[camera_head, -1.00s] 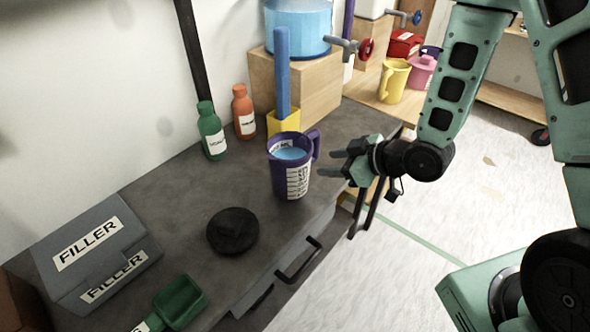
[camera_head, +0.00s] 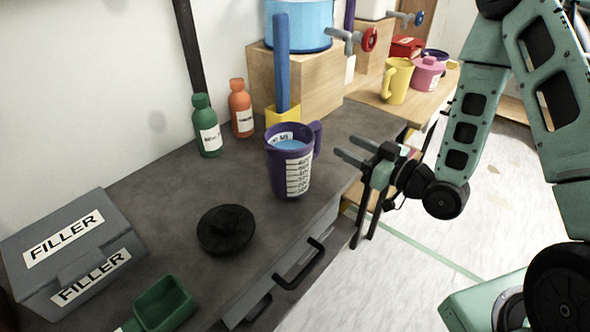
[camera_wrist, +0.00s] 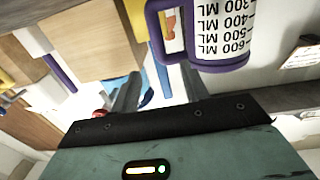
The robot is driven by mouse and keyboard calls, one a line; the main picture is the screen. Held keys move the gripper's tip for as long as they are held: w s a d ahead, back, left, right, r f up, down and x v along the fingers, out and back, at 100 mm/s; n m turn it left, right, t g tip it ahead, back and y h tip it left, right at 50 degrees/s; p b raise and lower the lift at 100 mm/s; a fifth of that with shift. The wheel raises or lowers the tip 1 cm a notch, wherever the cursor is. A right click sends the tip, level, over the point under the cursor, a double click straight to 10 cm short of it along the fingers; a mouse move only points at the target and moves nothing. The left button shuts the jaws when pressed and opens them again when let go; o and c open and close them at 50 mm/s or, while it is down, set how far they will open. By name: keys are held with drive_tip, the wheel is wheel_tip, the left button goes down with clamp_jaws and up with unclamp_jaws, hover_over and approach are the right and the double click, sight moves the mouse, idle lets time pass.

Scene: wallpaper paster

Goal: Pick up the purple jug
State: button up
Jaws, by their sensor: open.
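The purple jug (camera_head: 290,165) stands upright on the dark grey counter (camera_head: 185,185), with a white measuring scale on its side and blue contents inside. Its handle (camera_head: 316,140) faces right, toward my gripper. My gripper (camera_head: 350,148) is open and empty, just right of the jug, its fingers pointing left at the handle side. In the wrist view the jug (camera_wrist: 222,28) shows large at the top, with its handle loop (camera_wrist: 163,32) near my fingertips (camera_wrist: 158,82). I cannot tell whether a finger touches the handle.
A yellow holder with a blue upright (camera_head: 282,75) and a wooden block (camera_head: 320,85) stand behind the jug. Green (camera_head: 207,130) and orange (camera_head: 241,110) bottles stand at the wall. A black lid (camera_head: 226,230), a grey filler box (camera_head: 75,250) and a green scoop (camera_head: 163,303) lie nearer.

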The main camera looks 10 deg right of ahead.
sight(312, 128)
drive_tip(key=b+x, duration=0.2)
drive_tip(key=x, duration=0.4)
drive_tip(key=shift+b, duration=0.35)
drive_tip(key=shift+p+x, duration=0.6)
drive_tip(key=shift+x, duration=2.35)
clamp_jaws()
